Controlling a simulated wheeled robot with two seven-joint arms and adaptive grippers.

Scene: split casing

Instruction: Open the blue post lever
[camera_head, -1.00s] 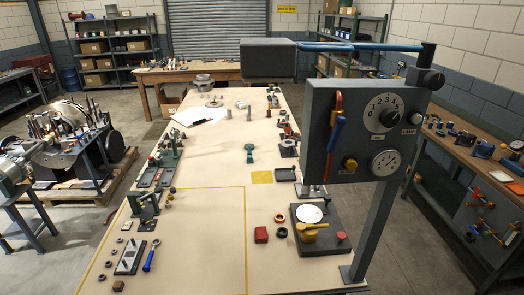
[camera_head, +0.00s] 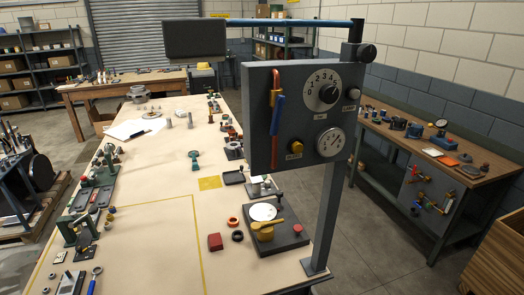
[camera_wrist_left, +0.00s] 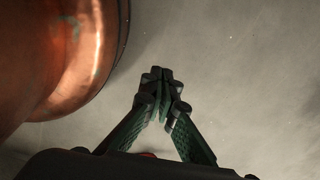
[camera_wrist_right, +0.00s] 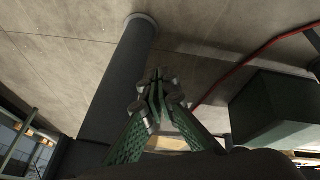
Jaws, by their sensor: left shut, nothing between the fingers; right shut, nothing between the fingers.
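A grey panel (camera_head: 262,82) on a post (camera_head: 328,210) stands at the right side of the long table in the head view. A blue lever handle (camera_head: 277,115) hangs upright on its left part, next to a red-orange pipe (camera_head: 275,80). A blue bar (camera_head: 290,22) runs along the top of the post. I cannot tell whether the lever is latched. My left gripper (camera_wrist_left: 160,78) is shut and empty beside a large copper surface. My right gripper (camera_wrist_right: 159,82) is shut and empty near a dark column. Neither gripper shows in the head view.
The panel also carries a numbered dial (camera_head: 322,90), a gauge (camera_head: 331,142) and a yellow button (camera_head: 296,145). Below it, a dark plate (camera_head: 285,240) holds a white disc and a yellow handle. The table's middle (camera_head: 150,210) is mostly clear. A workbench (camera_head: 440,165) stands at the right.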

